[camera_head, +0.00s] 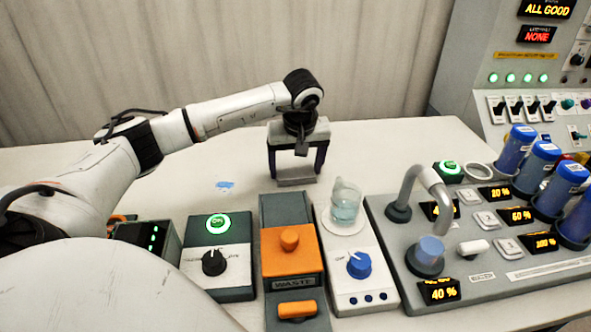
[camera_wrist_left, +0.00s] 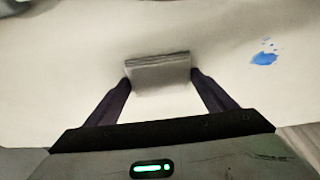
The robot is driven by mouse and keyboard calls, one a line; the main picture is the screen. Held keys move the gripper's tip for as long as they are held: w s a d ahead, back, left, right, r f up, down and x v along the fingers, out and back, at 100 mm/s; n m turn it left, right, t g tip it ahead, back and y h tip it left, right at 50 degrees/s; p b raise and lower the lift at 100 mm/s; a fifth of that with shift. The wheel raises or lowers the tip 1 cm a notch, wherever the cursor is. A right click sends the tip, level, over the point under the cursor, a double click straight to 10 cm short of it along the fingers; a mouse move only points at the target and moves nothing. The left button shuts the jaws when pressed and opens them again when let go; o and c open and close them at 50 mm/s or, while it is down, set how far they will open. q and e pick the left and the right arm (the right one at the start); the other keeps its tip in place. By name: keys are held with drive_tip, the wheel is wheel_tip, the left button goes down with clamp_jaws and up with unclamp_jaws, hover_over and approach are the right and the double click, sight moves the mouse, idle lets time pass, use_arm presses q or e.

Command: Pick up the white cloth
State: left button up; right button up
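The white cloth (camera_head: 296,182) looks like a folded, light grey pad, on or just above the pale table behind the row of devices. It also shows in the left wrist view (camera_wrist_left: 160,74), with stacked layers along its far edge. My left gripper (camera_head: 297,172) points down over it, fingers well apart, one at each end of the cloth. In the left wrist view the fingertips (camera_wrist_left: 160,82) meet or nearly meet its ends; I cannot tell whether they press on it. My right gripper is not in view.
A blue spot (camera_head: 225,185) lies on the table left of the cloth. In front stand an orange-topped waste box (camera_head: 290,262), a glass beaker (camera_head: 345,203) on a dial unit, and a panel with a curved spout (camera_head: 425,182). The table behind the cloth is clear.

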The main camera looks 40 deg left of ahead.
sight(296, 172)
use_arm(q)
wheel_tip(296, 172, up, 10)
idle(0.6)
